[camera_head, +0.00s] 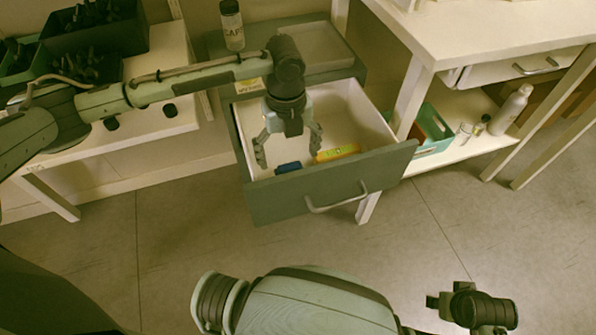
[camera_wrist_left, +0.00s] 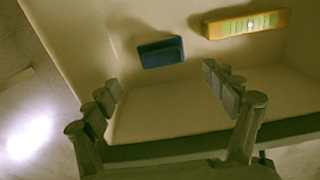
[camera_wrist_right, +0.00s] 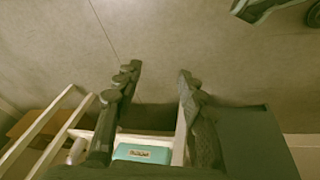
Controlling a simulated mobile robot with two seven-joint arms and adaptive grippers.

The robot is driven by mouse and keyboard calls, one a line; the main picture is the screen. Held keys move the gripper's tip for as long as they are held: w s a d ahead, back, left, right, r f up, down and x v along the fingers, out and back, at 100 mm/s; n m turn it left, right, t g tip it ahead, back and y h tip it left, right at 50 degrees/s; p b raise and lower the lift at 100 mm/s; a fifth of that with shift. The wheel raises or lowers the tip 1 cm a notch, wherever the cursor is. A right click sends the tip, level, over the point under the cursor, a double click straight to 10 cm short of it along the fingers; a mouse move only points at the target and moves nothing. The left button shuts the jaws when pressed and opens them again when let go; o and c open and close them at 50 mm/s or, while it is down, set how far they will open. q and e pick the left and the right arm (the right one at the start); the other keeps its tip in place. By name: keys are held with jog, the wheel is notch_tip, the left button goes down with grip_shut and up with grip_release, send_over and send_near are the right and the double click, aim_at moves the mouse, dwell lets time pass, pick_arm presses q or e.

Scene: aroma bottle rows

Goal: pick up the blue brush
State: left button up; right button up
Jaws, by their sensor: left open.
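The blue brush (camera_head: 288,167) is a small dark blue block lying in the open drawer (camera_head: 345,185), near its front wall. In the left wrist view the brush (camera_wrist_left: 161,52) lies on the pale drawer floor, beyond the fingertips and between them from side to side. My left gripper (camera_head: 288,150) points down into the drawer, open and empty, above the brush; it also shows in the left wrist view (camera_wrist_left: 160,90). My right gripper (camera_wrist_right: 155,75) is open and empty, away from the drawer; only part of that arm shows at the bottom right of the head view.
A yellow-orange packet (camera_head: 337,153) lies right of the brush in the drawer. A bottle (camera_head: 232,25) stands on the cabinet top. A white table (camera_head: 490,35) with a lower shelf stands at right, holding a teal box (camera_head: 433,135) and a white bottle (camera_head: 511,110). The floor in front is clear.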

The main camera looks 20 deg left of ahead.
aim_at(290, 167)
pick_arm(q)
notch_tip(290, 167, down, 6)
jog(key=shift+d+f, duration=0.1)
jog(key=shift+f, duration=0.05)
jog(key=shift+w+f, duration=0.1)
jog(key=c, duration=1.3)
pick_arm(e)
jog(key=shift+w+r, duration=0.1)
jog(key=shift+r, duration=0.45)
pick_arm(q)
jog(key=shift+o, duration=0.2)
jog(key=shift+r, duration=0.35)
notch_tip(290, 167, up, 9)
jog(key=shift+f, duration=0.2)
jog(key=shift+r, duration=0.4)
pick_arm(e)
jog(key=shift+x, duration=0.95)
jog(key=shift+a, duration=0.15)
